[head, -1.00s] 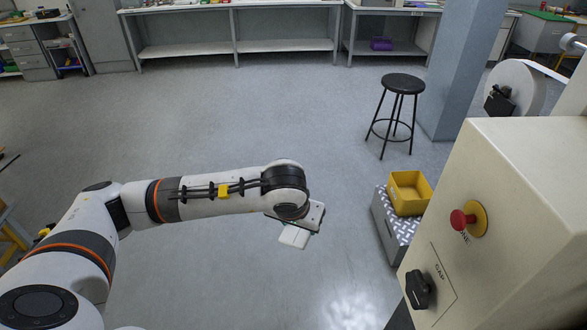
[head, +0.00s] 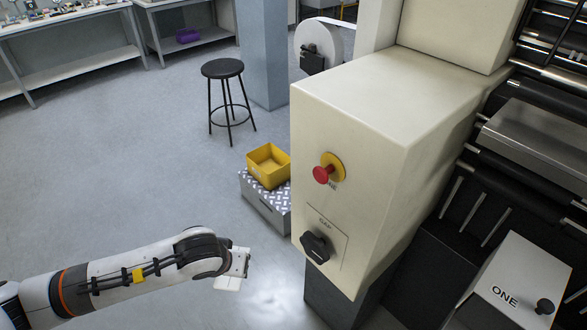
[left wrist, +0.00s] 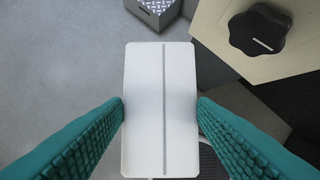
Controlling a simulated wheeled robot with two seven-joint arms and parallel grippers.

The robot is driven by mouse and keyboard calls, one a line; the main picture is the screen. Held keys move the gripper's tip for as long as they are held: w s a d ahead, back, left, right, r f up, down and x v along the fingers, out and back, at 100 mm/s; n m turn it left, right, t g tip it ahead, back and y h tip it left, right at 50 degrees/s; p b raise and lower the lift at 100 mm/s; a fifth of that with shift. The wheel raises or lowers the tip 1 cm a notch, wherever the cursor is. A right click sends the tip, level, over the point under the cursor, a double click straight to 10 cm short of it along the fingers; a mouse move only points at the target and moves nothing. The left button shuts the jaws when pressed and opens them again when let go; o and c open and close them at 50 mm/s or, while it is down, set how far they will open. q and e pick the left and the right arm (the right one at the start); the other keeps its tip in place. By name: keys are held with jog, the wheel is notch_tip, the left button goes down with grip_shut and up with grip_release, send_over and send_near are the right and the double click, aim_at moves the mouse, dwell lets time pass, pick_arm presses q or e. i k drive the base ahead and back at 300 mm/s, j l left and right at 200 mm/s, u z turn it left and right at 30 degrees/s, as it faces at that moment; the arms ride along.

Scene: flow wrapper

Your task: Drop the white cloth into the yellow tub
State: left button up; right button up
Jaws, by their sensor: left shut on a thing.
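The white cloth (left wrist: 143,110) is a flat, folded rectangle with a lengthwise line in the left wrist view. My left gripper (left wrist: 160,108) is shut on it, with teal ribbed fingers pressing its two sides. In the head view the cloth (head: 228,283) hangs at the end of my left arm, and the left gripper (head: 238,264) is partly hidden behind the wrist. The yellow tub (head: 269,166) is open-topped and sits on a grey tread-plate step (head: 266,203), beyond and to the right of the gripper. The tub's inside shows only in part. My right gripper is not in view.
The cream machine housing (head: 390,150) stands right of the tub, with a red stop button (head: 323,174) and a black knob (head: 315,246) facing the gripper. A black stool (head: 224,70) stands behind. The floor on the left is clear.

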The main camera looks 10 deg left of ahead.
aim_at(270, 166)
jog(key=i+j+z, duration=0.4)
jog(key=j, duration=0.3)
jog(key=i+j+z, duration=0.2)
jog(key=j, duration=0.2)
jog(key=i, duration=0.05)
